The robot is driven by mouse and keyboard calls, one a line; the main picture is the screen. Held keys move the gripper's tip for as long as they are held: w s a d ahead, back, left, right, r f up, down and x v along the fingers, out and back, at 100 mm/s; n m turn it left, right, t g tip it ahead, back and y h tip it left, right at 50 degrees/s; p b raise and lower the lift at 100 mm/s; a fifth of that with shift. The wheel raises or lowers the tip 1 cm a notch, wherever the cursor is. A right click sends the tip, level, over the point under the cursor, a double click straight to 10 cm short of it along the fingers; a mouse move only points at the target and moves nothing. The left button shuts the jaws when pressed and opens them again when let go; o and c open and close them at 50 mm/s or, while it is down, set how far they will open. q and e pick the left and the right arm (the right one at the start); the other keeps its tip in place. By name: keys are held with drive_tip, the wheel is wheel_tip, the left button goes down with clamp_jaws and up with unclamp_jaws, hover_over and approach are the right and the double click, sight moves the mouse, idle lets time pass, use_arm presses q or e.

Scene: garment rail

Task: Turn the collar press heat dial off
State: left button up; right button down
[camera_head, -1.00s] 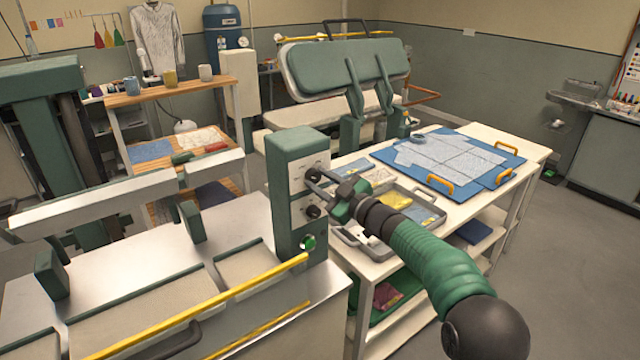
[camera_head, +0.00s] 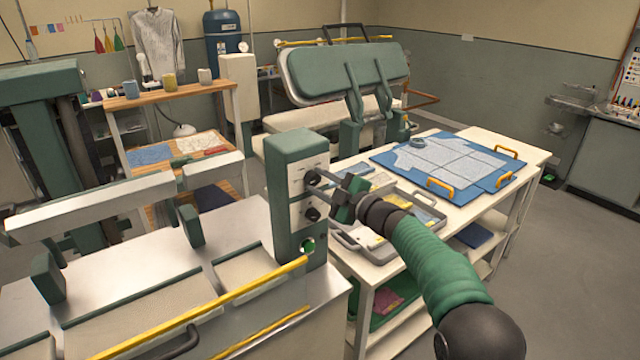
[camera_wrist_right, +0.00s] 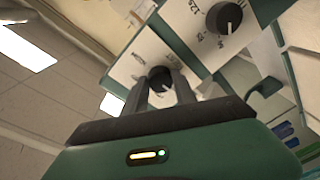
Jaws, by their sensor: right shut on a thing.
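The collar press control box (camera_head: 290,160) is a green upright housing with a pale front panel carrying two black dials. My right gripper (camera_head: 318,179) reaches in from the right and is shut on the upper dial. In the right wrist view, the fingertips (camera_wrist_right: 160,88) sit on either side of this upper dial (camera_wrist_right: 159,76), which they partly cover. The lower dial (camera_head: 312,214) is free; it also shows in the right wrist view (camera_wrist_right: 224,18) with a white pointer line. The upper dial's markings are too small to read. My left gripper is not in view.
A green button (camera_head: 307,246) sits below the dials. A yellow bar (camera_head: 230,298) runs along the press front. A grey tray (camera_head: 432,228) and a blue board (camera_head: 480,170) with yellow handles lie on the white table just right of the box.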

drive_tip(key=shift+a+f, duration=0.1)
drive_tip(key=shift+f, duration=0.25)
drive_tip(key=c, duration=1.3)
unclamp_jaws()
drive_tip(key=shift+o, duration=1.3)
drive_tip(key=shift+s+r, duration=0.1)
drive_tip(key=shift+o, duration=0.2)
drive_tip(key=shift+r, duration=0.1)
drive_tip(key=shift+s+d, duration=0.25)
drive_tip(key=shift+d, duration=0.1)
drive_tip(key=b+v, duration=0.3)
drive_tip(key=v, duration=1.3)
